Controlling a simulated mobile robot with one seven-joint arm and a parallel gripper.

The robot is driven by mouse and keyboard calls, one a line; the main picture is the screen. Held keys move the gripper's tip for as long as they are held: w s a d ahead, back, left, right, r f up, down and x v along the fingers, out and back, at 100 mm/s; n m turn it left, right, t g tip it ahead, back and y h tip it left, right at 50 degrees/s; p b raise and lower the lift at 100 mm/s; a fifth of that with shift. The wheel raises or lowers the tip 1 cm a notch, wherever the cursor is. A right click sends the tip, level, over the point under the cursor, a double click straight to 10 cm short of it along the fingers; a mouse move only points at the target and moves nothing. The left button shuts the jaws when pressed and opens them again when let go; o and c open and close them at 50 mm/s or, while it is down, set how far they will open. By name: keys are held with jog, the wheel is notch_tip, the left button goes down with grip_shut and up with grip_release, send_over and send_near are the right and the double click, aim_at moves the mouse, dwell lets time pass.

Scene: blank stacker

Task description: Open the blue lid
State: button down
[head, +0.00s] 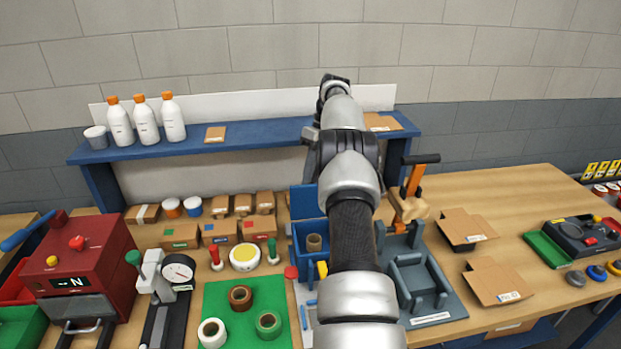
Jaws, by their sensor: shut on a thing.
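A blue box (299,240) stands on the bench just left of my arm, with a tan roll inside. A blue panel (303,201), which looks like its lid, stands upright at the box's back edge. My arm covers the right side of both. My arm rises through the middle of the head view, and its far end bends out of sight. My gripper is hidden behind the arm, so I cannot see its fingers or what they touch.
A blue shelf (240,142) with white bottles (146,120) spans the back. A green mat (247,299) with several rolls lies front left of my arm. A grey fixture (418,283) and an orange-handled tool (415,177) stand close on the right. Flat cardboard pieces (495,283) lie farther right.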

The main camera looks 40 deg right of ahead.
jog(key=shift+s+d+f, duration=0.35)
jog(key=shift+s+f, duration=0.1)
jog(key=shift+f, duration=0.15)
jog(key=c, duration=1.5)
grip_release()
jog(key=shift+d+f, duration=0.1)
jog(key=shift+d, duration=0.05)
jog(key=shift+c, duration=0.2)
jog(key=shift+w+a, duration=0.1)
jog(key=shift+a, duration=0.15)
